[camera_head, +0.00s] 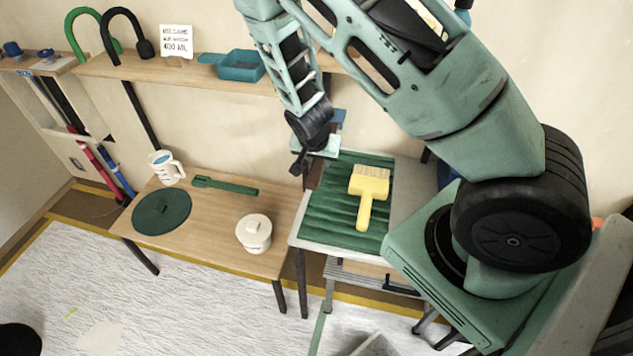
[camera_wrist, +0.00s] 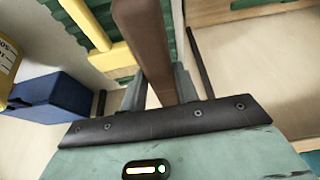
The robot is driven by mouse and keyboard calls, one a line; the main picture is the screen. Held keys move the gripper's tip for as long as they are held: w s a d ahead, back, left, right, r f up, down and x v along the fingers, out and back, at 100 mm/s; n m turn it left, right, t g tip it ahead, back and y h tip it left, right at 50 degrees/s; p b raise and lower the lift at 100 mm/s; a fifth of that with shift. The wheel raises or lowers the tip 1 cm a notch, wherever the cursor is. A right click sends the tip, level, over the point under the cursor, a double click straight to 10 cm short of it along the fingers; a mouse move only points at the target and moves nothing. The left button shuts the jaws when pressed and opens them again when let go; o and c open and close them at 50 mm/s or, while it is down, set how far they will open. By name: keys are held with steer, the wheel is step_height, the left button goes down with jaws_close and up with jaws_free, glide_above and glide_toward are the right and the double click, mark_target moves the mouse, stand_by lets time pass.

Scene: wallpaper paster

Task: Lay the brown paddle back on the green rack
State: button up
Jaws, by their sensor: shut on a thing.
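My gripper (camera_head: 303,163) is shut on the brown paddle (camera_wrist: 146,40), which extends away from the fingers in the wrist view. In the head view only a small part of the brown paddle (camera_head: 314,174) shows, at the left edge of the green rack (camera_head: 336,212). The ridged green rack lies on a pale side table and also shows beside the paddle in the wrist view (camera_wrist: 108,14). I cannot tell whether the paddle touches the rack. A yellow brush (camera_head: 369,184) lies on the rack, right of the paddle.
A wooden table (camera_head: 213,215) stands left of the rack, holding a white lidded pot (camera_head: 254,234), a dark green disc (camera_head: 162,211), a green utensil (camera_head: 225,186) and a mug (camera_head: 164,166). A blue box (camera_wrist: 48,97) is close by in the wrist view. A wall shelf (camera_head: 190,75) runs behind.

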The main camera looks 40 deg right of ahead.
mark_target(312, 180)
step_height(312, 180, down, 8)
steer(key=b, duration=0.7)
steer(key=shift+r, duration=0.1)
step_height(312, 180, down, 8)
steer(key=b, duration=0.6)
steer(key=shift+r, duration=0.2)
steer(key=shift+f+b, duration=0.6)
steer(key=shift+f, duration=0.1)
steer(key=o, duration=1.2)
steer(key=shift+r, duration=0.1)
steer(key=p+v, duration=0.2)
steer(key=v, duration=1.5)
steer(key=shift+s+r, duration=0.1)
steer(key=shift+r, duration=0.05)
steer(key=shift+a, duration=0.1)
